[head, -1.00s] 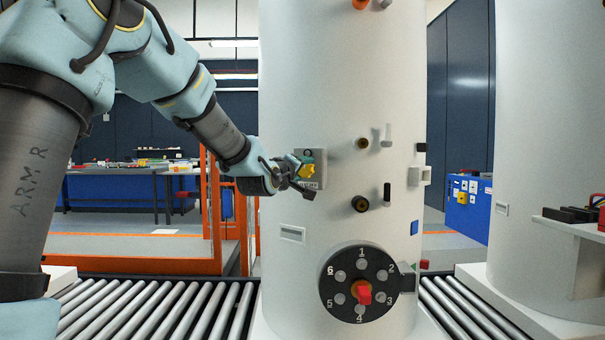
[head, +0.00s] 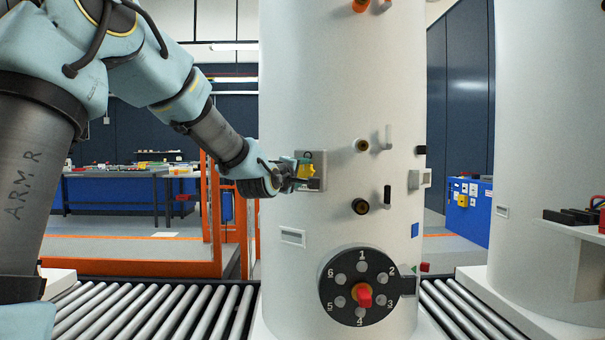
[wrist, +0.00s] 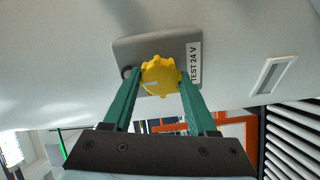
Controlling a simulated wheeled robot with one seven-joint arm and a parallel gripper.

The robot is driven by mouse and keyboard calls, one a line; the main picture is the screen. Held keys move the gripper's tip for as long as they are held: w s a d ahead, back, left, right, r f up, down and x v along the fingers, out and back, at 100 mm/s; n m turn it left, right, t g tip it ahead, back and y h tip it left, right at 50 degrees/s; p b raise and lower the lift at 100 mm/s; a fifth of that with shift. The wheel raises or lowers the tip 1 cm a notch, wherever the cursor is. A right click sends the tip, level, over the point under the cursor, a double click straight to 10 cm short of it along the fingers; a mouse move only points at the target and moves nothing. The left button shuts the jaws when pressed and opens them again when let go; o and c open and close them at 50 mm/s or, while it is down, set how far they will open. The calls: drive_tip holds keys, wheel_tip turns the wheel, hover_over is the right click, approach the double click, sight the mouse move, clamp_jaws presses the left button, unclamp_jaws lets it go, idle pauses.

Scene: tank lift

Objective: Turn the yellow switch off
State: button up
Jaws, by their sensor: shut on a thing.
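The yellow switch (wrist: 160,76) is a round, notched knob on a grey plate (wrist: 125,50) labelled "TEST 24 V". The plate is fixed to the side of the white tank (head: 340,215). In the wrist view my gripper (wrist: 160,82) has its green fingers on either side of the knob, shut on it. In the head view my gripper (head: 298,180) reaches the plate from the left, and the yellow switch (head: 304,170) is partly hidden by it. A pale mark on the knob points toward the left of the wrist view.
Below on the tank is a black numbered dial (head: 342,304) with a red pointer (head: 363,295). Several knobs and levers stick out to the right of the plate. A roller conveyor (head: 150,312) runs below. An orange rail frame (head: 213,215) stands behind my arm.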

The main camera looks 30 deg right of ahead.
drive_tip(key=o, duration=1.4)
drive_tip(key=shift+c, duration=0.2)
drive_tip(key=b+v, duration=0.1)
drive_tip(key=v, duration=0.9)
drive_tip(key=shift+s+a, duration=0.25)
drive_tip(key=shift+a, duration=0.05)
